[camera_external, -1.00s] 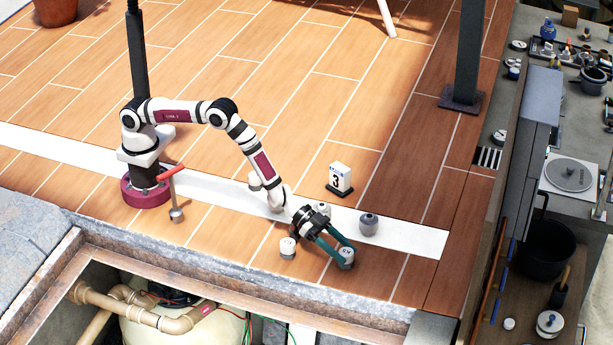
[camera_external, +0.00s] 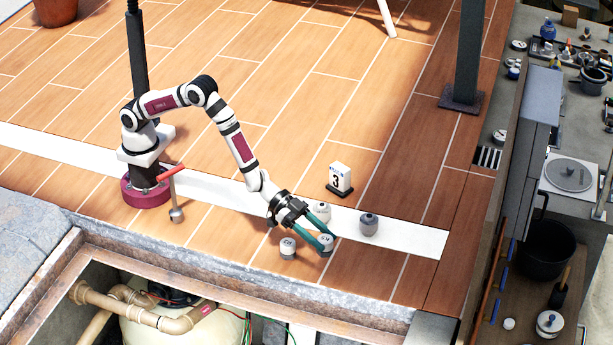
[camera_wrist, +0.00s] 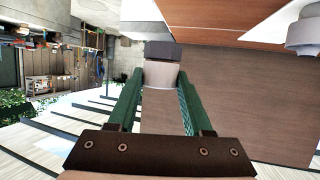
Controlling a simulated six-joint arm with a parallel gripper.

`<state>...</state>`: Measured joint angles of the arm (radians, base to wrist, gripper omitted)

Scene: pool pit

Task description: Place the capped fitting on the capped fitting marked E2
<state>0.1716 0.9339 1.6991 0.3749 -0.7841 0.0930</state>
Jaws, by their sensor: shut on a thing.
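My gripper (camera_external: 318,238) is shut on a small capped fitting (camera_external: 325,243), with its teal fingers on either side. In the wrist view the held fitting (camera_wrist: 162,72) shows between the fingers, pale with a darker grey end. A second capped fitting (camera_external: 288,250), with a white marked top and a darker base, stands on the deck just left of the held one. A pale fitting (camera_external: 322,209) stands behind my gripper, and a dark grey one (camera_external: 368,225) stands to the right. The marks are too small to read, so I cannot tell which is E2.
A white block marked 3 (camera_external: 340,179) stands behind the fittings. A red-handled tool (camera_external: 174,200) stands near my base. The open pit (camera_external: 210,300) lies past the deck's front edge. The deck at the right (camera_external: 400,265) is clear.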

